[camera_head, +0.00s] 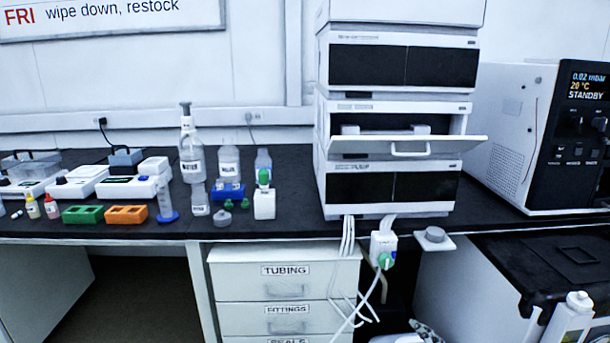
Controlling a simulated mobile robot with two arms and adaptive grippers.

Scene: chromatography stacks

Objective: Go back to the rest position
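Neither of my grippers is in view. The chromatography stack (465,85) stands on the black bench right of the middle. Its middle module has a front flap (455,150) tilted down and open, with a handle on it and a pale tray inside. The modules above and below it have dark, closed fronts. A white block with a green knob (383,250) is at the bench's front edge below the stack, with cables hanging beneath it.
Bottles (229,160), green (83,215) and orange (127,216) racks and balances stand on the left of the bench (285,205). A display unit (520,130) stands at right. Drawers (285,290) are below. A black-lidded bin (560,262) and white bottle (572,320) occupy the lower right.

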